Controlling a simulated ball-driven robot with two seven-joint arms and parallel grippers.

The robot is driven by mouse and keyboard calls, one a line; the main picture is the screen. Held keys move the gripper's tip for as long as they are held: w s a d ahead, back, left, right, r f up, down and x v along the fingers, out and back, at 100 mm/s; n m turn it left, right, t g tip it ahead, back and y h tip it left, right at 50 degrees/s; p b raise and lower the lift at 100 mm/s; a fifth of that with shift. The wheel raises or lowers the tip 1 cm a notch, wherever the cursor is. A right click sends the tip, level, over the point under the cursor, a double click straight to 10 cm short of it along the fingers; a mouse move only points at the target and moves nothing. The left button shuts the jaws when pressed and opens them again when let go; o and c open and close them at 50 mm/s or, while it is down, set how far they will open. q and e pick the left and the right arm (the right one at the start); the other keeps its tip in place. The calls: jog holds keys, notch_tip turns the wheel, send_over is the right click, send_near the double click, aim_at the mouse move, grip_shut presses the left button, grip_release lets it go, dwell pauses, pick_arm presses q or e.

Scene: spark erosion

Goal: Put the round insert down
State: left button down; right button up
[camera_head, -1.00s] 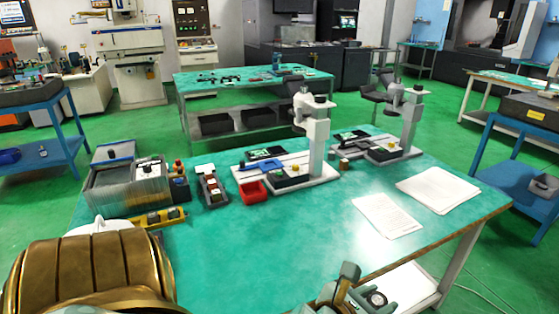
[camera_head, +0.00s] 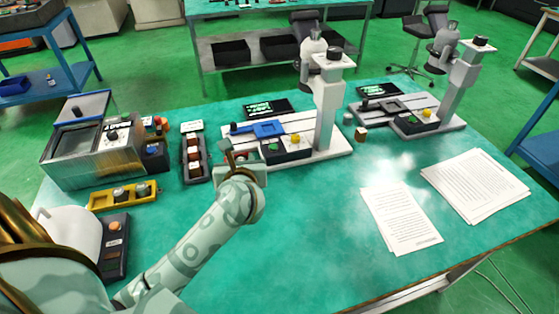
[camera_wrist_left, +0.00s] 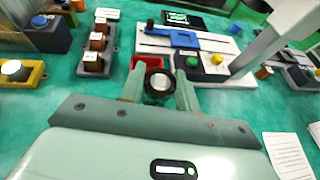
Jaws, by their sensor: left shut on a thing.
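The round insert (camera_wrist_left: 160,84) is a dark ring with a pale centre in the left wrist view. My left gripper (camera_wrist_left: 160,90) is shut on it, one finger on each side. In the head view my left gripper (camera_head: 240,157) is over the green table, in front of the left press stand. A red tray (camera_wrist_left: 145,64) lies just beyond the fingers and is partly hidden by them. In the head view the gripper hides most of this tray, and I cannot make out the insert there. My right gripper is not in view.
The left stand (camera_head: 328,110) has a blue part (camera_head: 268,128) on its base. A block rack (camera_head: 194,158), a yellow holder (camera_head: 124,194) and a metal-sided machine (camera_head: 85,155) stand at left. Papers (camera_head: 400,217) lie at right. The table's middle front is clear.

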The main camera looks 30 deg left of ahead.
pick_arm(q)
jog(key=w+d+f+b, duration=0.1)
jog(key=w+d+f, duration=0.1)
jog(key=w+f, duration=0.1)
jog(key=w+d+f+n+g+y+b, duration=0.1)
jog(key=w+d+f+b, duration=0.1)
jog(key=w+f, duration=0.1)
jog(key=w+d+f+n+b, duration=0.1)
jog(key=w+d+f, duration=0.1)
jog(key=w+f, duration=0.1)
jog(key=shift+w+d+f+y+b, duration=0.1)
jog(key=shift+d+f+y+b, duration=0.05)
jog(key=shift+f+y+b, duration=0.15)
notch_tip(320, 180, down, 3)
jog(key=shift+w+d+r+b, duration=0.1)
jog(key=shift+w+d+b, duration=0.05)
jog(key=shift+b, duration=0.4)
jog(key=shift+f, duration=0.4)
jog(key=shift+r, duration=0.1)
